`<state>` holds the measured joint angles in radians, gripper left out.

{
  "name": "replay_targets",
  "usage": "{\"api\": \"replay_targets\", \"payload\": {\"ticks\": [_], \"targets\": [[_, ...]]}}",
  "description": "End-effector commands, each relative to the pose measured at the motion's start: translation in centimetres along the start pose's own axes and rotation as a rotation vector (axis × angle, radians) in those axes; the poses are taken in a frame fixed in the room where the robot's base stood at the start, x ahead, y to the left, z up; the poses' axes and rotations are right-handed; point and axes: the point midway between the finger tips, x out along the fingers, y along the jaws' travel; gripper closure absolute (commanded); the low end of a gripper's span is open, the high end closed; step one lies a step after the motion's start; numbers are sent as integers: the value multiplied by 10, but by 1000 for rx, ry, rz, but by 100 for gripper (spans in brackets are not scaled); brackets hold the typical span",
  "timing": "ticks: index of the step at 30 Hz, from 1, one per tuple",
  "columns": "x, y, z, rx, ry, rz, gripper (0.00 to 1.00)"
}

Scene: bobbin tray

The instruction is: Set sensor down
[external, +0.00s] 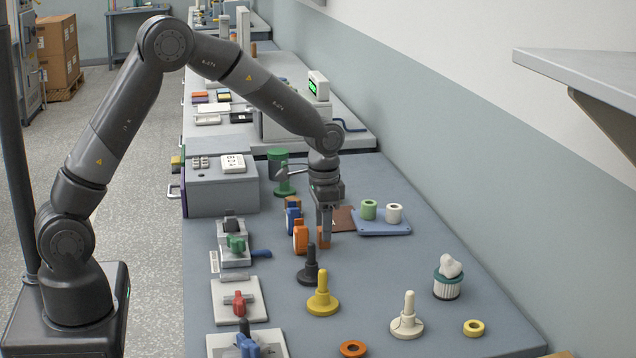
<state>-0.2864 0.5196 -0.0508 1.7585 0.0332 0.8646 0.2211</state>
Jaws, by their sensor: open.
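My gripper (325,230) points straight down, low over the blue-grey bench, with its fingers open. A small orange-brown block (323,241) is at the fingertips, partly hidden by them; I cannot tell whether it touches them or whether it is the sensor. An orange upright piece (300,240) stands just left of the gripper, and a blue one (292,220) is behind it. A blue tray (383,231) right of the gripper carries a green bobbin (369,209) and a white bobbin (394,213).
A black knobbed peg (311,268), a yellow one (322,296) and a cream one (407,318) stand in front. Switch plates line the left edge. A brown flat piece (343,216) lies behind the gripper.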

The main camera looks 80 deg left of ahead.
Motion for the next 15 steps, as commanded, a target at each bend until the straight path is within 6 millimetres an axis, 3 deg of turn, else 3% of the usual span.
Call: {"api": "replay_targets", "payload": {"ticks": [8, 15], "targets": [[-12, 0, 0, 0, 2, -1, 50], [-61, 0, -1, 0, 5, -2, 50]]}}
